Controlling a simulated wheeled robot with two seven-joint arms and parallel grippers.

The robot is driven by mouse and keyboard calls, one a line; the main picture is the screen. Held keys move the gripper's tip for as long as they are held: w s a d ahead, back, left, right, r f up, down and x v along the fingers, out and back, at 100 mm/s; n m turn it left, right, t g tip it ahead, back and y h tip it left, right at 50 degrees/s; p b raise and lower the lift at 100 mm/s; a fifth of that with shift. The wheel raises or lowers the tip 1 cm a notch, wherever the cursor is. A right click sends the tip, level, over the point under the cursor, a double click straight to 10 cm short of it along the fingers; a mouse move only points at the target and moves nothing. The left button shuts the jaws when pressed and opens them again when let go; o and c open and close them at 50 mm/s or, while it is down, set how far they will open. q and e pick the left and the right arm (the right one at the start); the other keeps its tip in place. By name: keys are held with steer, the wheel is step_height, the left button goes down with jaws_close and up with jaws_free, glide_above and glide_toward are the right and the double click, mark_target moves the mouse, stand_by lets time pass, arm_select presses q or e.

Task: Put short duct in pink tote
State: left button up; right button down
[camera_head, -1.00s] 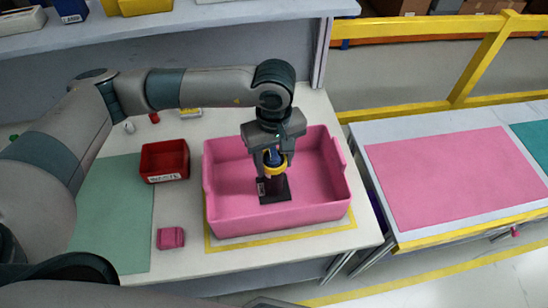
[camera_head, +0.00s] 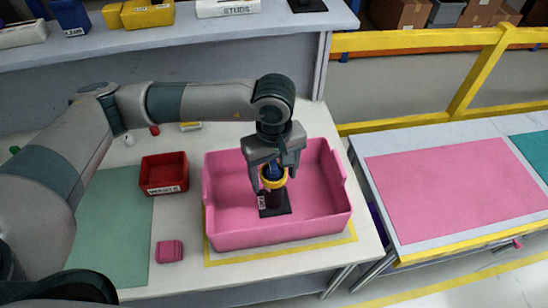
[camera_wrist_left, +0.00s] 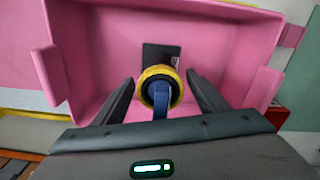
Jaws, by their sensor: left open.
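The short duct (camera_head: 274,198) is a dark tube with a yellow collar, a square black base and something blue in its top. It stands upright inside the pink tote (camera_head: 328,218), and its base appears to rest on the tote floor. My left gripper (camera_head: 272,178) is open over the duct, with one finger on each side of the collar. In the left wrist view the yellow collar (camera_wrist_left: 160,73) lies between the spread fingers, with gaps on both sides. My right gripper is not in view.
A red waste bin (camera_head: 164,174) and a small pink block (camera_head: 169,251) are left of the tote. A green mat (camera_head: 110,235) lies at the table's left. A side table with a pink mat (camera_head: 455,185) stands right, before a yellow railing (camera_head: 420,40).

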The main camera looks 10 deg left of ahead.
arm_select(q)
steer(key=shift+r+b, duration=0.4)
steer(key=shift+r, duration=0.2)
step_height(320, 180, up, 10)
steer(key=b, duration=0.4)
steer(key=shift+f, duration=0.25)
steer(key=shift+r, duration=0.75)
steer(key=shift+s, duration=0.1)
